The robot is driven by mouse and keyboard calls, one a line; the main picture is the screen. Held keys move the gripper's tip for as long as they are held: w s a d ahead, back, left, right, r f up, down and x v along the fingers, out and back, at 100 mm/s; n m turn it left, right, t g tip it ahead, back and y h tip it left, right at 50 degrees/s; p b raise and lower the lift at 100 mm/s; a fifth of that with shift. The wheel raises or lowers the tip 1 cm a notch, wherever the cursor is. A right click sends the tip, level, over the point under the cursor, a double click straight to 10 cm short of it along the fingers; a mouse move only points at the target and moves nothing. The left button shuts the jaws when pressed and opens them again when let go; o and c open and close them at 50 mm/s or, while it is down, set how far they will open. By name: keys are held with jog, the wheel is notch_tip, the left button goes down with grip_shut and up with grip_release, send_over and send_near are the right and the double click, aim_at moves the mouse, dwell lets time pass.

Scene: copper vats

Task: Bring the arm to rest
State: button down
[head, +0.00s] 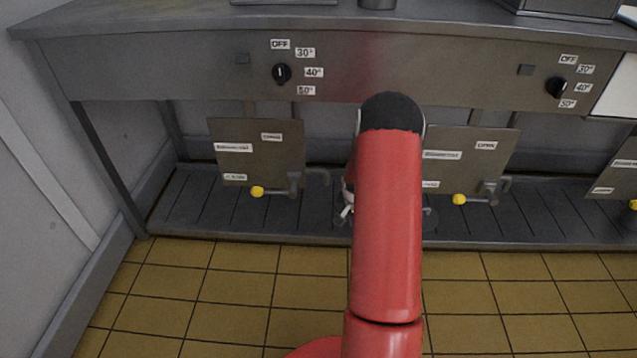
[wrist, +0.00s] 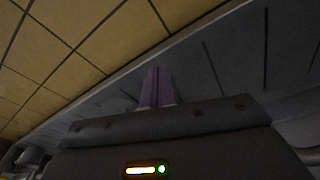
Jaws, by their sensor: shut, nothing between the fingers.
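My red arm reaches forward over the floor in the head view, and its black-capped joint stands in front of the steel counter. My gripper is mostly hidden behind the arm in that view. In the wrist view my gripper (wrist: 157,88) shows two purple fingers pressed together, with nothing between them. The fingers point toward the dark slatted grating (wrist: 225,72) and the edge of the tiled floor.
The steel counter (head: 180,70) carries a left dial (head: 282,73) and a right dial (head: 556,87). Below are a left plate (head: 262,160), a right plate (head: 465,150) and yellow-tipped taps (head: 258,191) above the slatted grating (head: 200,212). The tiled floor (head: 225,290) in front is clear.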

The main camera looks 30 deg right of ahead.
jog(key=shift+r, duration=0.1)
jog(key=s+a+r+n+t+p, duration=0.15)
jog(key=a+r, duration=0.25)
jog(key=r, duration=0.6)
jog(key=a+r+n+p, duration=0.1)
jog(key=a+r+p, duration=0.1)
jog(key=a+r, duration=0.5)
jog(key=s+a+r+n+t+p, duration=0.1)
jog(key=a+r+n, duration=0.1)
jog(key=r, duration=1)
jog(key=s+a+r+n+t+p, duration=0.1)
jog(key=s+a+r+n+p, duration=0.1)
jog(key=s+a+r, duration=0.5)
jog(key=s+a+r+n+t+y+p, duration=0.1)
jog(key=s+a+r+n+p, duration=0.2)
jog(key=s+a+r, duration=0.5)
jog(key=s+r+n, duration=0.1)
jog(key=s, duration=0.4)
jog(key=shift+s+r, duration=0.2)
jog(key=shift+s, duration=0.1)
